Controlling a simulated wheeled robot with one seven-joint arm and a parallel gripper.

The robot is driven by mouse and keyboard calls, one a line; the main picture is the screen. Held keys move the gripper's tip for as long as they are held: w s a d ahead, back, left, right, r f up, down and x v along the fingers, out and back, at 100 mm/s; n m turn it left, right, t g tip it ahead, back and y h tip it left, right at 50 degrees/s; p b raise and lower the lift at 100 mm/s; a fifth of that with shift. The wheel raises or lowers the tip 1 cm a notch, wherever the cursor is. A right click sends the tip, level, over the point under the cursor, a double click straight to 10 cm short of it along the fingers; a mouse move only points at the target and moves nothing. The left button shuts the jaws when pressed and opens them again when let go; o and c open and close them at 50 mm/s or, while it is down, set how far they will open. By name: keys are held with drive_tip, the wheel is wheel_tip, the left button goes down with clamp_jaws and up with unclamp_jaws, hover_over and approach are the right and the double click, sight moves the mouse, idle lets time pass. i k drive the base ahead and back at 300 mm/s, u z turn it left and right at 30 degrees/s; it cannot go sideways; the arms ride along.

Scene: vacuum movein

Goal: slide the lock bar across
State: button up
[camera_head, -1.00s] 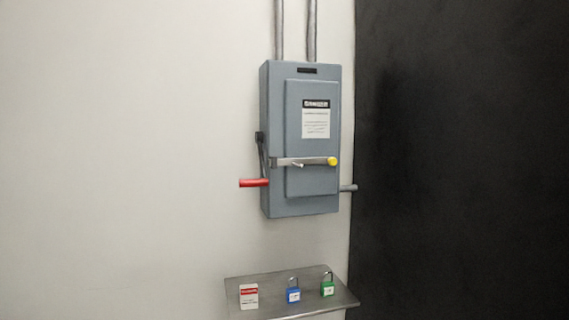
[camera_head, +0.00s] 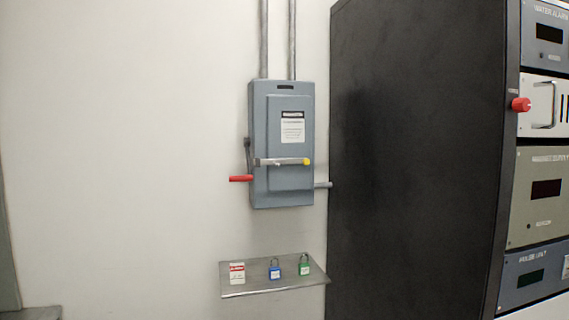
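The lock bar (camera_head: 282,162) is a light metal bar with a yellow knob (camera_head: 307,161) at its right end. It lies level across the front of the grey disconnect box (camera_head: 291,194) on the wall. A red-handled lever (camera_head: 241,178) sticks out at the box's left side, pointing left. A short grey stub (camera_head: 323,185) sticks out at its right side. My gripper is not in view.
A metal shelf (camera_head: 245,289) below the box holds a red-and-white tag (camera_head: 237,273), a blue padlock (camera_head: 274,270) and a green padlock (camera_head: 304,266). A tall dark cabinet (camera_head: 420,170) stands close at right, with instrument panels and a red button (camera_head: 520,104). The wall at left is bare.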

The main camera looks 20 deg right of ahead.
sight(298, 161)
drive_tip(key=z, duration=0.35)
drive_tip(key=i, duration=1.15)
drive_tip(key=u, duration=0.05)
